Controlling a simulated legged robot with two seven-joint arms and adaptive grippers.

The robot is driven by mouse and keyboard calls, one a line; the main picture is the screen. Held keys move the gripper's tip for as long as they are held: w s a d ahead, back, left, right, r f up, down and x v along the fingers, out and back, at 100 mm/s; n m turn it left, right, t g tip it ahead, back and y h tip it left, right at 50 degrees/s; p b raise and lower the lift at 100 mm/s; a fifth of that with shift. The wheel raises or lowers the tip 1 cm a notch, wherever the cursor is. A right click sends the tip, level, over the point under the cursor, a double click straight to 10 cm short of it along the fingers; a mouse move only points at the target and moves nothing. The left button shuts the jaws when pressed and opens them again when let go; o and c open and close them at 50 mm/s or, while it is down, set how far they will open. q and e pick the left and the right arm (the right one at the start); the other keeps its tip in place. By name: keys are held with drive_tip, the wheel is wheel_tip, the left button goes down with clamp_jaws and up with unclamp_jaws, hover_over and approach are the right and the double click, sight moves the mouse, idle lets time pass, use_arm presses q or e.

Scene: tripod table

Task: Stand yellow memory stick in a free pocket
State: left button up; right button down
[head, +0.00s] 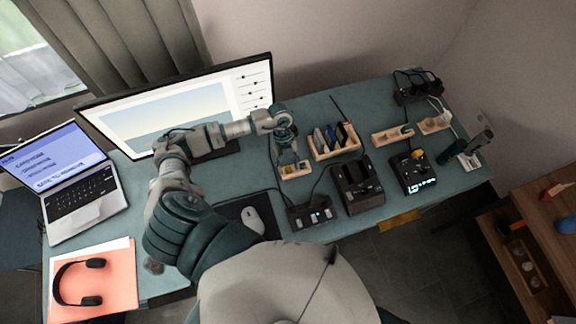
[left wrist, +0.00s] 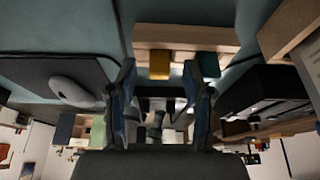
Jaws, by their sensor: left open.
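A small wooden block (head: 295,175) stands on the table below my left gripper (head: 287,150). A yellow stick (head: 289,168) shows at this block. In the left wrist view the wooden block (left wrist: 187,35) carries the yellow stick (left wrist: 159,64) and a dark teal one (left wrist: 208,64). My left gripper (left wrist: 159,78) is open, its two fingers apart, with the yellow stick in line with the gap between them. I cannot tell whether they touch it. A longer wooden rack (head: 322,155) holds several upright flat pieces, some dark, one blue. My right gripper is not in view.
A black charger (head: 358,190) and a lit black device (head: 412,180) with a yellow piece (head: 417,153) stand right of the block. A low black box (head: 311,214) is in front. The monitor (head: 170,105) stands behind my left arm. A mouse (head: 252,219) lies left.

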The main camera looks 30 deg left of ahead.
use_arm(q)
drive_tip(key=v, duration=0.6)
drive_tip(key=shift+r, duration=0.2)
drive_tip(key=shift+w+a, duration=0.1)
